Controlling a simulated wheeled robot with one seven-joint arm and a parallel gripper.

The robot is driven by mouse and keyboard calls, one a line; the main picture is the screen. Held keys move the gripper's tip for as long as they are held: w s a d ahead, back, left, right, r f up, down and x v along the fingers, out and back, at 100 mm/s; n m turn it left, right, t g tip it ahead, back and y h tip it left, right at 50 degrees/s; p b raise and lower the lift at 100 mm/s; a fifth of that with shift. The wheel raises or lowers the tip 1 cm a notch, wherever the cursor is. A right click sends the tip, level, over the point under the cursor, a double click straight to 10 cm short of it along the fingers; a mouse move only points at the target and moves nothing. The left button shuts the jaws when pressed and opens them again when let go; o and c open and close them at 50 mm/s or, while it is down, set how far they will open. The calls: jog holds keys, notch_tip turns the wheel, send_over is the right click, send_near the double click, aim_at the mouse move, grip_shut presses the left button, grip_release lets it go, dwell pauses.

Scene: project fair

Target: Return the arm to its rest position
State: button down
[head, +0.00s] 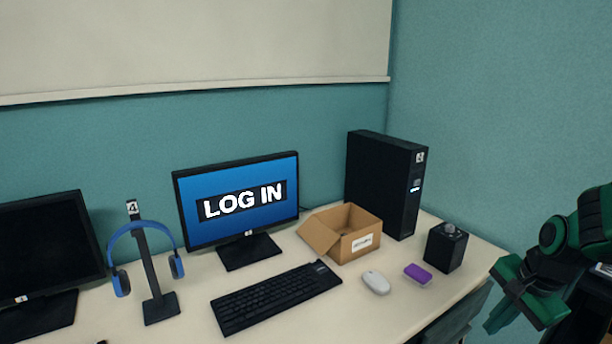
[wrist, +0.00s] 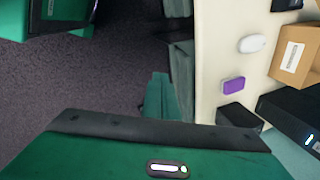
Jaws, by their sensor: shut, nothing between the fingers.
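My gripper shows in the wrist view (wrist: 160,90) as narrow green fingers held together beyond the wide green palm. They are empty and point over the dark carpet beside the desk. In the head view my green and black arm is folded at the right edge, with the gripper end (head: 500,316) low, off the desk's right side. It appears apart from the desk (head: 380,318) and everything on it. The rest of my arm runs out of the picture.
Near the desk's right end are a black box (head: 446,248), purple block (head: 418,273), white mouse (head: 376,283), open cardboard box (head: 358,241) and black computer tower (head: 384,185). Farther left are a keyboard (head: 275,297), lit monitor (head: 240,204) and headphone stand (head: 158,304). Carpet (wrist: 90,75) beside the desk is open.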

jog(key=s+r+n+g, duration=0.1)
jog(key=s+r+n, duration=0.1)
jog(key=s, duration=0.3)
jog(key=s+d+r+n+g, duration=0.1)
jog(key=s+r+n, duration=0.1)
jog(key=s+n, duration=0.2)
jog(key=s+r+n, duration=0.2)
jog(key=s, duration=0.6)
jog(key=shift+s+d+r+n+g+h, duration=0.2)
jog(key=shift+r+n+g+h, duration=0.1)
jog(key=shift+r+n+g, duration=0.1)
jog(key=shift+w+f, duration=0.25)
jog(key=shift+w, duration=0.4)
